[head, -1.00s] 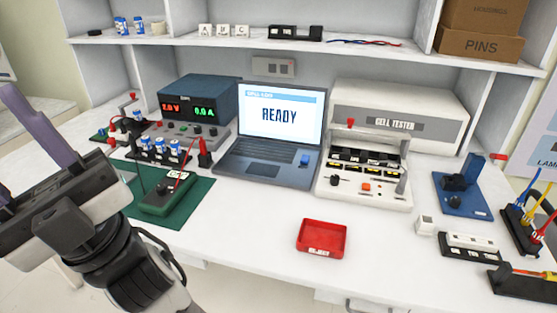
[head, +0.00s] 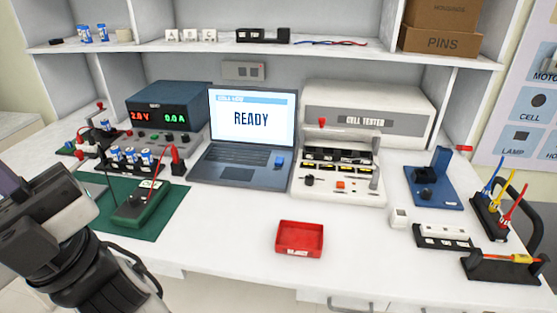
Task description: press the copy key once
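An open laptop (head: 236,176) stands at the middle of the bench, its screen (head: 251,119) reading "READY". A small blue key (head: 279,161) sits at the right of its keyboard deck. Any lettering on this key is too small to read, so I cannot confirm it is the copy key. My gripper (head: 12,186) is at the lower left edge, mostly cut off, well apart from the laptop. Its fingertips are out of frame, and I cannot tell whether it is open or shut.
A green meter (head: 138,205) on a green mat (head: 172,213) and several upright blue-white cells (head: 131,155) stand left of the laptop. The cell tester (head: 341,183) stands close on its right. A red tray (head: 299,239) lies in front. Bare bench lies between laptop and front edge.

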